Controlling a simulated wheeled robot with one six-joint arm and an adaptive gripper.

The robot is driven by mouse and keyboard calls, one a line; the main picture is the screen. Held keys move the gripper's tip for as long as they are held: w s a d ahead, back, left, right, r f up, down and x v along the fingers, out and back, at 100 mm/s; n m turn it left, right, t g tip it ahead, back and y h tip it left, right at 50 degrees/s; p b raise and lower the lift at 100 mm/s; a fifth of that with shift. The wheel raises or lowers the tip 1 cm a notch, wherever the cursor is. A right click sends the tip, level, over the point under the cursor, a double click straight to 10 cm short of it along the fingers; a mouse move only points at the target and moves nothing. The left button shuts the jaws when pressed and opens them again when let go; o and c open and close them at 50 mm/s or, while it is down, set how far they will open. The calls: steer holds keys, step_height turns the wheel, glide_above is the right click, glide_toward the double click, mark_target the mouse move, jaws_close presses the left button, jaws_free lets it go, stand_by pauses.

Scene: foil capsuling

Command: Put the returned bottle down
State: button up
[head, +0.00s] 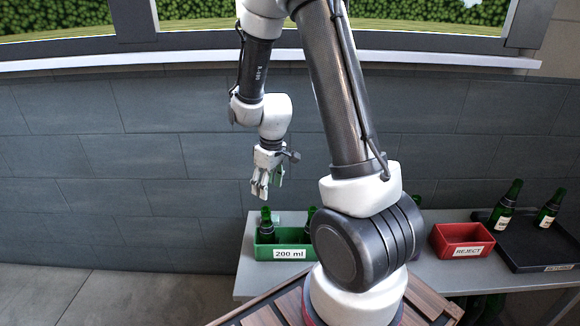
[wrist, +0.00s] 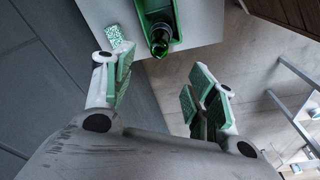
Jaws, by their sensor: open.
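My gripper (head: 262,190) hangs open and empty above the left end of the table, over the green crate (head: 262,252) marked "200 ml". In the wrist view its fingers (wrist: 162,82) are spread wide with nothing between them. A dark green bottle (head: 266,228) stands in the crate's left end, below my gripper and apart from it. The wrist view shows one bottle (wrist: 159,42) in the crate's near end, beyond the fingertips. Another bottle (head: 308,222) in the crate is partly hidden by my arm. Two more bottles stand upright on the black tray (head: 535,250) at right.
A red crate (head: 450,241) marked "REJECT" stands between my arm and the black tray. The grey table (head: 430,272) runs along the wall under a window ledge (head: 180,50). Dark bottles (head: 485,305) show below the table. A slatted brown surface (head: 265,308) is at the front.

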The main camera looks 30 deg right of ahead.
steer(key=s+r+m+t, duration=0.1)
steer(key=s+r, duration=0.3)
steer(key=r, duration=0.5)
steer(key=s+r+m+t, duration=0.1)
steer(key=s+r, duration=0.3)
steer(key=r, duration=0.4)
steer(key=s+r+m, duration=0.3)
steer(key=s+r, duration=0.4)
steer(key=s, duration=0.6)
steer(key=shift+s+d+r+t+h, duration=0.2)
steer(key=shift+d+r+t+h, duration=0.1)
steer(key=shift+d+r+t, duration=0.1)
